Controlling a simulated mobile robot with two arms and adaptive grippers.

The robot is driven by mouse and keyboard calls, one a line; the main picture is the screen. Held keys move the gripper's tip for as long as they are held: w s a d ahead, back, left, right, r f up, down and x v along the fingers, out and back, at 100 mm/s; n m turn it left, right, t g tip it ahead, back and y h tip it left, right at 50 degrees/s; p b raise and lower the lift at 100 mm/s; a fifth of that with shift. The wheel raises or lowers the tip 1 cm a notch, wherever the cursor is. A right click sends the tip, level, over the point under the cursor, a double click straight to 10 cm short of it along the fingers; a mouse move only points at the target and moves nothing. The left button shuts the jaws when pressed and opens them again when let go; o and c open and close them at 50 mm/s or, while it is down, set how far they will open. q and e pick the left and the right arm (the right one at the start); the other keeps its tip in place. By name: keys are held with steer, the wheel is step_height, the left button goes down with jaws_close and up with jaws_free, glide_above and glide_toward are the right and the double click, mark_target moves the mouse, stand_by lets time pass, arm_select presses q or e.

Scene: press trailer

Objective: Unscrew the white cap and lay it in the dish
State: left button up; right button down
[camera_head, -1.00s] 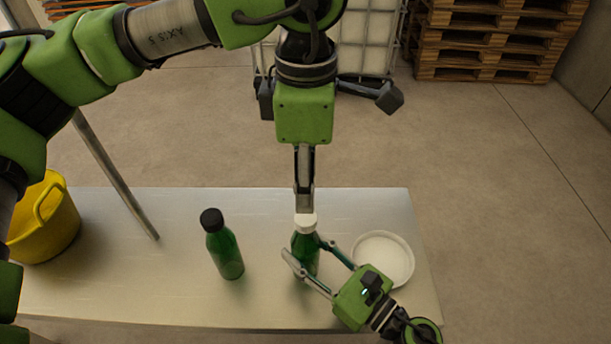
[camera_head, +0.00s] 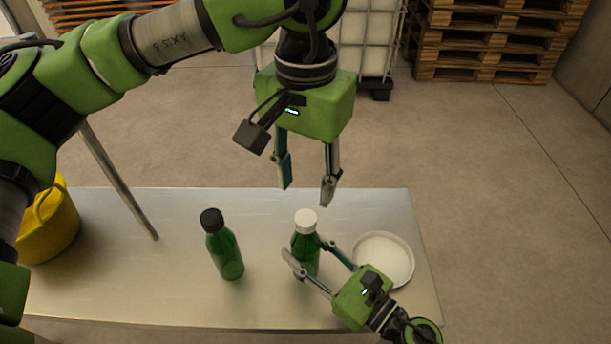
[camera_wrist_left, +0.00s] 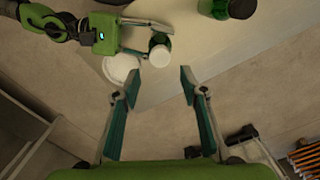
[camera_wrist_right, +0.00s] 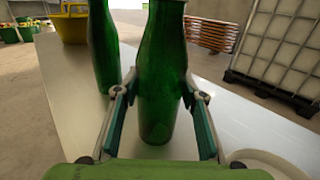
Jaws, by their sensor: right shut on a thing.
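A green bottle (camera_head: 305,258) with a white cap (camera_head: 305,221) stands upright on the metal table. My right gripper (camera_head: 306,260) is shut on its body, one finger on each side; the right wrist view shows this bottle (camera_wrist_right: 160,80) between the fingers. The white cap is seated on the bottle and also shows in the left wrist view (camera_wrist_left: 159,56). My left gripper (camera_head: 306,195) is open and empty, above and behind the cap, apart from it. The white round dish (camera_head: 405,262) lies on the table right of the bottle and looks empty.
A second green bottle (camera_head: 226,256) with a black cap stands to the left. A yellow bucket (camera_head: 48,225) is at the table's left end. The metal table (camera_head: 120,285) is otherwise clear. Wooden pallets (camera_head: 490,45) stand far behind.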

mark_target(306, 217)
arm_select(q)
steer(key=m, duration=0.2)
steer(key=shift+m, duration=0.4)
steer(key=shift+f, duration=0.15)
step_height(306, 217, down, 8)
steer(key=shift+r, duration=0.15)
jaws_close()
